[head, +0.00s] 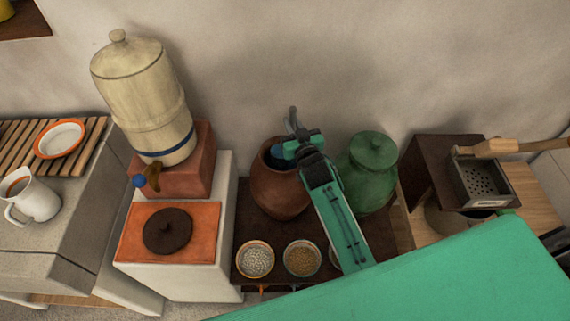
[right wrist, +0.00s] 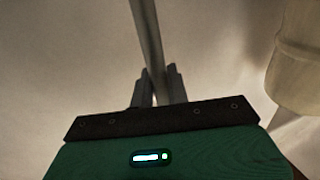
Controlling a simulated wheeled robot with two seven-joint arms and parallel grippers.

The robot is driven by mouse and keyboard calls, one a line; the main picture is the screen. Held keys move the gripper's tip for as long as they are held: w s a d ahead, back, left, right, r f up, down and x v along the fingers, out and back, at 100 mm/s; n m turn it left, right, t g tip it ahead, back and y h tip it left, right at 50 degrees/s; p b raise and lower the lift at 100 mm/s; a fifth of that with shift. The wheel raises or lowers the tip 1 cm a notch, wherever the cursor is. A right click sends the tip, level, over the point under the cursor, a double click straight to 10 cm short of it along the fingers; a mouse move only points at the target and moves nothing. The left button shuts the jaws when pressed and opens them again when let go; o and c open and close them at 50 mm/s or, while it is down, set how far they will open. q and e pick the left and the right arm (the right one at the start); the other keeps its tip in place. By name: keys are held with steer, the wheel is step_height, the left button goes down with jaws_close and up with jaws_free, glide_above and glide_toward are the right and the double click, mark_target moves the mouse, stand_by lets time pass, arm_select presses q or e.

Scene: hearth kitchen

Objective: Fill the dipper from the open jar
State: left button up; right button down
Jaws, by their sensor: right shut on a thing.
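The open jar (head: 277,195) is a round red-brown clay pot on a dark low stand, with its mouth uncovered. Something dark blue shows inside the mouth, partly covered by my gripper; I cannot tell what it is. My right gripper (head: 293,143) is over the right side of the jar's mouth, shut on the grey handle of the dipper (head: 292,118). The hooked top of the handle sticks up past the fingers. In the right wrist view the handle (right wrist: 148,40) runs up between the two fingers (right wrist: 158,88). The dipper's cup is hidden. My left gripper is out of view.
A lidded green jar (head: 372,165) stands close to the right of the open jar. Two small bowls (head: 255,259) (head: 302,258) sit in front. A dark lid (head: 167,231) lies on an orange tile at left, below a cream dispenser (head: 145,95).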

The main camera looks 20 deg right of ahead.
mark_target(293, 107)
steer(key=shift+r+p, duration=3.8)
steer(key=shift+r, duration=0.85)
steer(key=shift+n+g+p, duration=0.4)
steer(key=shift+n+p, duration=0.2)
steer(key=shift+p, duration=0.85)
steer(key=shift+f, duration=0.1)
